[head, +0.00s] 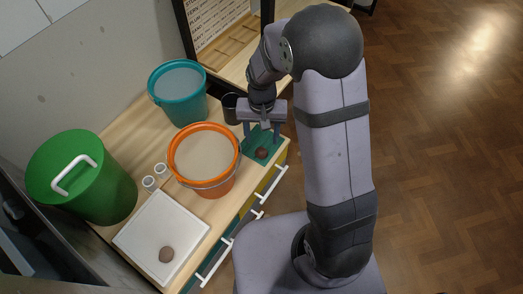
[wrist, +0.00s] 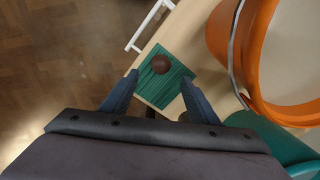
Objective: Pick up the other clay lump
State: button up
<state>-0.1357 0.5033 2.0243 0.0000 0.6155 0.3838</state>
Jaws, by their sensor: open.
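One brown clay lump (head: 261,153) sits on a green square mat (head: 268,138) near the right end of the bench. It also shows in the wrist view as a dark round lump (wrist: 160,64) on the green mat (wrist: 150,84). Another brown clay lump (head: 166,254) lies on a white tray (head: 140,240) at the front of the bench. My gripper (head: 262,130) is open and empty at the green mat. In the wrist view its two fingers (wrist: 150,92) are spread, with the lump ahead of them and apart from them.
An orange bucket (head: 190,182) stands close left of the mat. A teal bucket (head: 165,106) and a lidded green bin (head: 115,200) stand behind and left. White drawer handles (head: 271,181) stick out along the bench front.

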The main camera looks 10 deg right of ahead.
aim_at(262, 149)
jog(key=shift+m, duration=0.3)
jog(key=shift+f, duration=0.15)
jog(key=shift+s+f+b, duration=0.1)
jog(key=shift+f+b, duration=1.75)
jog(key=shift+f, duration=1.7)
jog(key=c, duration=1.1)
